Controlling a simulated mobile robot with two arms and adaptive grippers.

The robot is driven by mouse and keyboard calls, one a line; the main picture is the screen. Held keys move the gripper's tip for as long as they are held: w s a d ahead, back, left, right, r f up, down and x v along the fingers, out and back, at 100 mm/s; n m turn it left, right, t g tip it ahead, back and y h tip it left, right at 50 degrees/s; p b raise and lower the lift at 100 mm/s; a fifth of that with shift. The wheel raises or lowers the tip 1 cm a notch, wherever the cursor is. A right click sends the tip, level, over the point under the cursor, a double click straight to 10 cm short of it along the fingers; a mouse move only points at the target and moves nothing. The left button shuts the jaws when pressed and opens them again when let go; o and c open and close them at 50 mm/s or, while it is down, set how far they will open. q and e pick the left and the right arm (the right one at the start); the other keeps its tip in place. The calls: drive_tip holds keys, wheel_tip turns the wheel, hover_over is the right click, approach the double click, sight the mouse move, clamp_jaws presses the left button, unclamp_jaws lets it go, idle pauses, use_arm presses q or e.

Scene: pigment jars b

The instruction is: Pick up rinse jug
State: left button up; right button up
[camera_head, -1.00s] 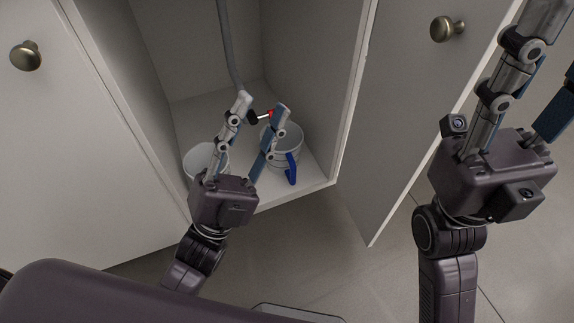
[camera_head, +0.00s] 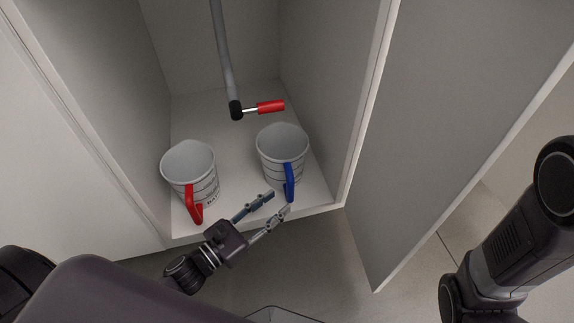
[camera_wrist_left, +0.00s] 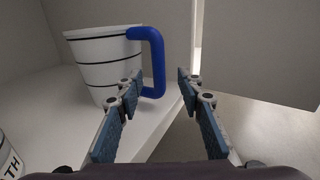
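Two white jugs stand upright on the cabinet floor: one with a blue handle (camera_head: 280,150), right, and one with a red handle (camera_head: 189,163), left. No readable label says which is the rinse jug. My left gripper (camera_head: 278,203) is open and empty at the cabinet's front edge, just in front of the blue handle. In the left wrist view the blue-handled jug (camera_wrist_left: 100,62) shows black bands, and its handle (camera_wrist_left: 156,62) appears between and beyond the open fingertips (camera_wrist_left: 160,82). Contact is not visible. My right gripper is outside the head view.
A grey pipe (camera_head: 222,55) comes down inside the cabinet, with a red-handled valve (camera_head: 270,107) above and behind the jugs. The cabinet side walls enclose the jugs. An open door (camera_head: 430,130) stands at the right.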

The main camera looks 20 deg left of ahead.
sight(290, 192)
use_arm(q)
drive_tip(key=b+x, duration=0.1)
drive_tip(key=x, duration=0.1)
drive_tip(key=b+x, duration=0.2)
drive_tip(key=x, duration=0.1)
drive_tip(key=shift+w+d+f+b, duration=0.1)
drive_tip(key=shift+w+f+b, duration=0.2)
drive_tip(key=shift+w+b, duration=0.1)
drive_tip(key=shift+w+d+r, duration=0.1)
drive_tip(key=shift+w, duration=0.15)
clamp_jaws()
